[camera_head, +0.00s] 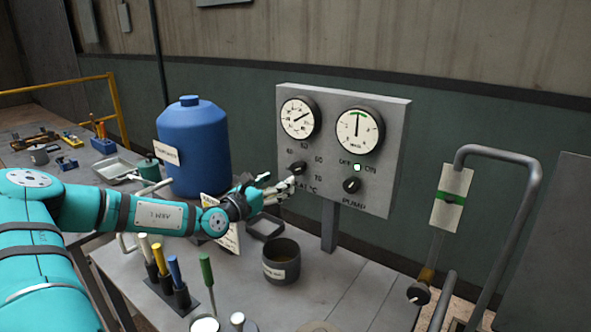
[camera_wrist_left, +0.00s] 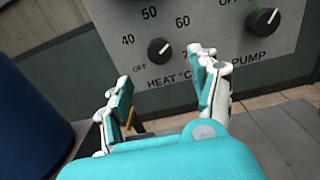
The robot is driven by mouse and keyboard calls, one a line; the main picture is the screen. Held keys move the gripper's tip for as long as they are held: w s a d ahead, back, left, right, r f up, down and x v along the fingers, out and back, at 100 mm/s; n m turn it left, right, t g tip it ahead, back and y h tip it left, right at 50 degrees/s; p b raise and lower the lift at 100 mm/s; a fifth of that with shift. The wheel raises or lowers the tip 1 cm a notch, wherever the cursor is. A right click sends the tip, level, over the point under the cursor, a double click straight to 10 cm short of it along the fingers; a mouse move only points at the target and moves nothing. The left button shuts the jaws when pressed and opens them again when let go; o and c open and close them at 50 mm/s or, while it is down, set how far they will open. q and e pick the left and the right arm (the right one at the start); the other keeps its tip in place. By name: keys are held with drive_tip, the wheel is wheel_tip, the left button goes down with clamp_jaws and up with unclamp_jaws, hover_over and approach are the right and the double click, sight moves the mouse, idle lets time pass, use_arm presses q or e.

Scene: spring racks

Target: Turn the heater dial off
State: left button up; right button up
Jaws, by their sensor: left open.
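The heater dial (camera_head: 298,168) is a black knob on the lower left of the grey control panel (camera_head: 385,190). In the left wrist view the heater dial (camera_wrist_left: 160,51) has marks for OFF, 40, 50 and 60 around it and HEAT below; its white pointer line tilts up to the right. My left gripper (camera_head: 281,186) is just in front of and below the dial in the head view. In the left wrist view my left gripper (camera_wrist_left: 165,72) has its fingers spread apart, with the dial beyond the gap. No contact with the dial shows. My right gripper is not in view.
The pump knob (camera_head: 352,185) is right of the heater dial, beneath a lit indicator. Two gauges sit above. A blue tank (camera_head: 192,148) stands behind my left arm. A dark pot (camera_head: 281,262) and upright coloured-handled tools (camera_head: 173,272) stand below on the bench. A bent pipe (camera_head: 508,235) is at right.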

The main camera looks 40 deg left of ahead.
sight(296, 171)
use_arm(q)
drive_tip(key=w, duration=0.1)
drive_tip(key=w+p, duration=0.1)
drive_tip(key=w, duration=0.1)
drive_tip(key=shift+a+r, duration=0.2)
drive_tip(key=w, duration=0.1)
drive_tip(key=w+p, duration=0.1)
drive_tip(key=w, duration=0.1)
drive_tip(key=w+p, duration=0.1)
drive_tip(key=shift+w+a, duration=0.25)
drive_tip(key=shift+a, duration=0.05)
drive_tip(key=shift+w+f+p, duration=0.15)
drive_tip(key=shift+w+p, duration=0.15)
drive_tip(key=shift+w, duration=0.45)
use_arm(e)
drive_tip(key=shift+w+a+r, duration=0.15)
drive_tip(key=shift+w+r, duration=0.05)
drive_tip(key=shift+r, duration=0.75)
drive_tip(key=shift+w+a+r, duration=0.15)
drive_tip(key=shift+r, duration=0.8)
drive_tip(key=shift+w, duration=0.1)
use_arm(q)
drive_tip(key=c, duration=0.9)
drive_tip(key=shift+c, duration=1.3)
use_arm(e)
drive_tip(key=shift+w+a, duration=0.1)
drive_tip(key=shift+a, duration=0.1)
